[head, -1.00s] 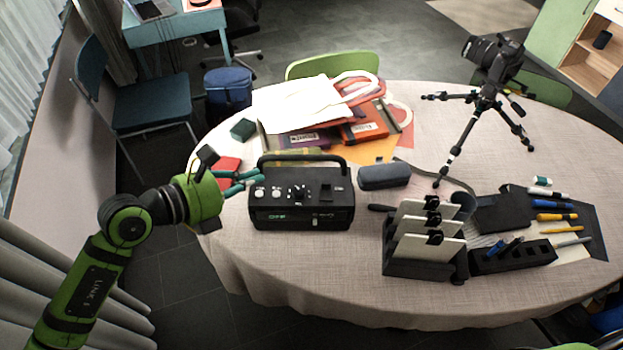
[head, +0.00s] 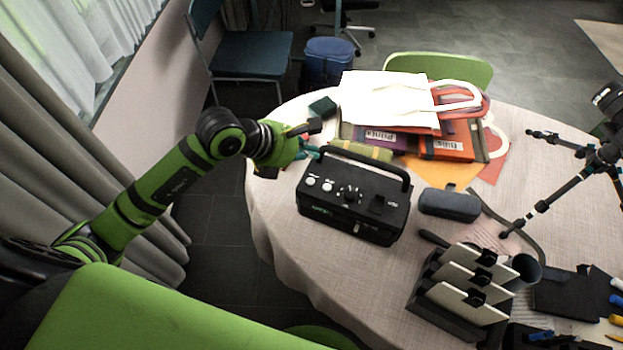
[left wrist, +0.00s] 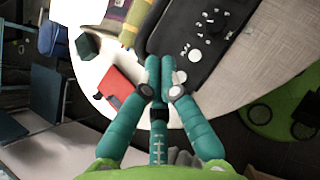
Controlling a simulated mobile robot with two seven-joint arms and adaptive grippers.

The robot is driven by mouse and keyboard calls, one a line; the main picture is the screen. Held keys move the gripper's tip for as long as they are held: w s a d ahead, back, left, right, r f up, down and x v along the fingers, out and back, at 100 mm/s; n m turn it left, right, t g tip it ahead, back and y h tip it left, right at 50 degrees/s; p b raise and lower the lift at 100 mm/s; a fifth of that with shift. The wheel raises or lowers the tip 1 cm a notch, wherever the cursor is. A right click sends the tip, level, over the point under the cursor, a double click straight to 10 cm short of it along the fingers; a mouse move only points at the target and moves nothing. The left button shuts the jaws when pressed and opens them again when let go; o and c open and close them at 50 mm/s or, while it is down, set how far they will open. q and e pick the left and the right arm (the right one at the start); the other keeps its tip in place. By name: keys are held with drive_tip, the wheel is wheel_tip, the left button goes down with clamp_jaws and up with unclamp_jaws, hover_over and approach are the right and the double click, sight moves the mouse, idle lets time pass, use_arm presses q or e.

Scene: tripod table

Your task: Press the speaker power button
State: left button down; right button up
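The speaker (head: 385,217) is a black box with a carry handle, standing upright on the round table. Its top has two round white buttons (head: 311,181), a dark knob (head: 348,193) and a small switch; green lettering shows on its front. Which control is the power button is not readable. My left gripper (head: 312,151) is at the speaker's back left corner. In the left wrist view its teal fingertips (left wrist: 160,66) lie side by side, shut and empty, overlapping the speaker's end (left wrist: 200,22) near the buttons. Contact cannot be told. My right gripper is not in view.
Bags and folders (head: 385,100) lie behind the speaker. A dark case (head: 449,205) and a card holder (head: 455,325) stand to its right. A camera tripod (head: 565,195) is at far right. A red item (left wrist: 116,87) lies beside my left fingers. The cloth in front is clear.

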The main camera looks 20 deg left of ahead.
use_arm(q)
drive_tip(key=b, duration=0.5)
hover_over(308, 183)
wheel_tip(308, 183, down, 7)
drive_tip(key=shift+f, duration=0.1)
drive_tip(key=shift+f+b, duration=0.4)
drive_tip(key=shift+f, duration=0.1)
drive_tip(key=shift+f, duration=0.1)
idle(0.6)
drive_tip(key=shift+f+b, duration=0.3)
drive_tip(key=shift+b, duration=0.15)
drive_tip(key=shift+f+b, duration=0.4)
idle(0.4)
drive_tip(key=shift+r, duration=0.1)
drive_tip(key=shift+r+p, duration=0.55)
drive_tip(key=shift+r, duration=0.15)
drive_tip(key=shift+r, duration=0.1)
